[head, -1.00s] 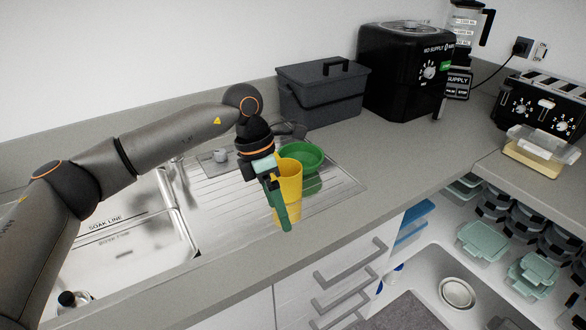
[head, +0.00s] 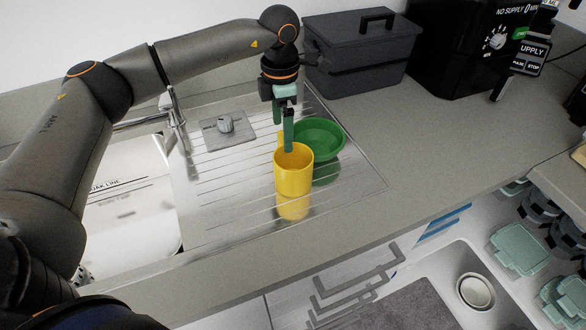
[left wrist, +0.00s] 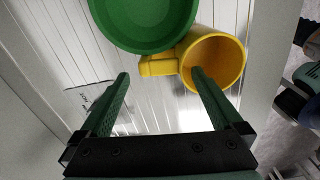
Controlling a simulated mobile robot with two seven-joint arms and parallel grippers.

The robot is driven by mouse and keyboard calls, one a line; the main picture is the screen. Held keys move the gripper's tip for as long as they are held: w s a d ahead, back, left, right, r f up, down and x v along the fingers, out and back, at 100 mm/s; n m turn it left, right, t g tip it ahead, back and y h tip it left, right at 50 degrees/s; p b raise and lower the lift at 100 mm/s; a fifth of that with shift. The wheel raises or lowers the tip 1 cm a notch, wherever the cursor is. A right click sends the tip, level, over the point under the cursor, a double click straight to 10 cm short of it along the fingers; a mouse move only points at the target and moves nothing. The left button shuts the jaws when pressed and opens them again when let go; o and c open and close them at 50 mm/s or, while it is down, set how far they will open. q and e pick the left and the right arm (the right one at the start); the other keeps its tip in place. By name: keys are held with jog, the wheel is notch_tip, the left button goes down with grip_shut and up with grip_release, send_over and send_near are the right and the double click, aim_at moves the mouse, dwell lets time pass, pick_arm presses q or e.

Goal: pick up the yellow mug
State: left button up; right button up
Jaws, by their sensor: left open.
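The yellow mug (head: 293,175) stands upright on the ridged metal draining board, touching or very close to a green bowl behind it. My left gripper (head: 285,128) is open and points down over the mug's far side. In the left wrist view, the mug (left wrist: 232,62) lies to the upper right with its handle (left wrist: 158,66) pointing left. The open left gripper (left wrist: 160,75) has its right finger over or inside the mug's mouth and its left finger beyond the handle. I cannot tell whether a finger touches the mug. My right gripper is out of view.
The green bowl (head: 322,135) stands close beside the mug, also on the draining board (head: 225,205). A dark grey lidded box (head: 360,60) stands behind on the counter. The sink (head: 125,200) is at left. An open compartment with several containers (head: 515,250) is at lower right.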

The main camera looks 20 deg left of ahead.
aim_at(290, 161)
pick_arm(q)
jog(key=f, duration=0.2)
jog(key=f+p, duration=0.1)
jog(key=f, duration=0.4)
jog(key=shift+w+d+f, duration=0.1)
jog(key=shift+w+f, duration=0.1)
jog(key=shift+w, duration=0.05)
jog(key=shift+c, duration=0.4)
grip_shut()
jog(key=shift+r, duration=0.1)
